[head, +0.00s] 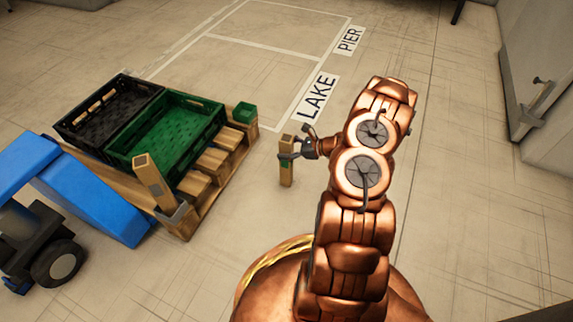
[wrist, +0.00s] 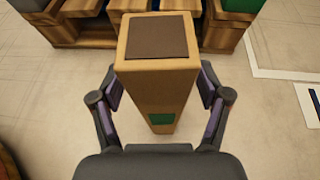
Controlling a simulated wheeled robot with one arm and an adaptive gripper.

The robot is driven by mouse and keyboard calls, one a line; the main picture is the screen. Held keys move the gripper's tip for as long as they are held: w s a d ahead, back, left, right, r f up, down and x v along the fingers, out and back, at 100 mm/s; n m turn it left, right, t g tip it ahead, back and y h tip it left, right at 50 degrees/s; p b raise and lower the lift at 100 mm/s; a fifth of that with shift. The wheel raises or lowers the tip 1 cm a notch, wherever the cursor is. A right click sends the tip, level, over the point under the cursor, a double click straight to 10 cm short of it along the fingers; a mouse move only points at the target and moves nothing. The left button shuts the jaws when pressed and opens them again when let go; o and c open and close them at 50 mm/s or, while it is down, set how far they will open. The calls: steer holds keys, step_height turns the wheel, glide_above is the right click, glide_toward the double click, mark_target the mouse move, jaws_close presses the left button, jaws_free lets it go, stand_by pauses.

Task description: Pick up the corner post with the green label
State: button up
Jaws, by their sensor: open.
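The corner post (head: 287,172) is a square wooden post with a dark brown top, standing upright on the floor beside the pallet. In the wrist view the post (wrist: 157,88) is in the middle, with a green label (wrist: 161,119) on its near face. My gripper (head: 290,149) is at the upper part of the post. In the wrist view my gripper (wrist: 160,90) is open, with one finger on either side of the post. A gap shows at the right finger; whether the left finger touches is hard to tell.
A wooden pallet (head: 212,163) carries a green crate (head: 163,160) and a black crate (head: 75,122). Another wooden post (head: 150,178) stands at its near corner. Blue equipment (head: 100,205) is at left. Floor around the post is clear.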

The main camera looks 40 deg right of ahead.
jaws_close()
stand_by(0.7)
